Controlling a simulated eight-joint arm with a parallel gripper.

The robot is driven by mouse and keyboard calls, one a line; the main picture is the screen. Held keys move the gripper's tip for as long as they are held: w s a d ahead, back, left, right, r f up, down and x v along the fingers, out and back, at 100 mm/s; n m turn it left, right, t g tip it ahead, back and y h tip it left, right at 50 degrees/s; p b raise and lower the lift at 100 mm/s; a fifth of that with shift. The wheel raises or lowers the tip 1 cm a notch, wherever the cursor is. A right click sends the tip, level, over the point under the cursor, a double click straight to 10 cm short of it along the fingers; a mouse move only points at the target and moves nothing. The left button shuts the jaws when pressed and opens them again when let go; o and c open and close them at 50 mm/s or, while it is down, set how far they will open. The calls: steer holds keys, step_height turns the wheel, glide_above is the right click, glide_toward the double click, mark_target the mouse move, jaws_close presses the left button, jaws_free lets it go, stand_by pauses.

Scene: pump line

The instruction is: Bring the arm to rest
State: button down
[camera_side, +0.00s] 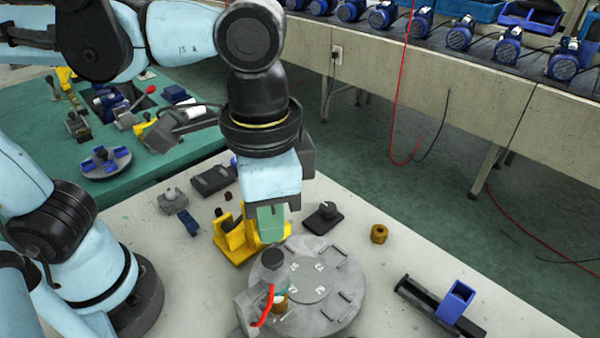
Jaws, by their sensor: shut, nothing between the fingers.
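My arm is light blue with dark joints and reaches in from the upper left. My gripper (271,232) points down over the middle of the white table (420,265). Its fingers look green and close together, with nothing seen between them. They are in front of or just beside a yellow fixture (236,247). From this angle I cannot tell whether they touch it. A round grey plate (335,290) lies just in front of the gripper, with a dark-capped device with a red handle (266,300) at its left edge.
A brass piece (379,233) and a dark rail with a blue block (455,300) lie to the right. A black knobbed part (323,217) is close right of the gripper. Small parts lie behind left. A conveyor (440,80) with several blue motors runs along the back.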

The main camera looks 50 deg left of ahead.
steer(key=shift+r, duration=0.75)
steer(key=w+a+f+n+t, duration=0.1)
steer(key=w+a, duration=0.1)
steer(key=w+a+f+n+t+h, duration=0.1)
steer(key=w+a, duration=0.1)
steer(key=a, duration=0.1)
steer(key=w+a+f+n+t, duration=0.1)
steer(key=w+a+f, duration=0.1)
steer(key=a, duration=0.1)
steer(key=shift+w+a, duration=0.1)
steer(key=shift+w, duration=0.1)
steer(key=w+a+f+n+t, duration=0.1)
steer(key=a+t, duration=0.1)
steer(key=a, duration=0.3)
steer(key=w+a+f+n+t+y, duration=0.1)
steer(key=w+a+f+n+t, duration=0.1)
steer(key=a, duration=0.4)
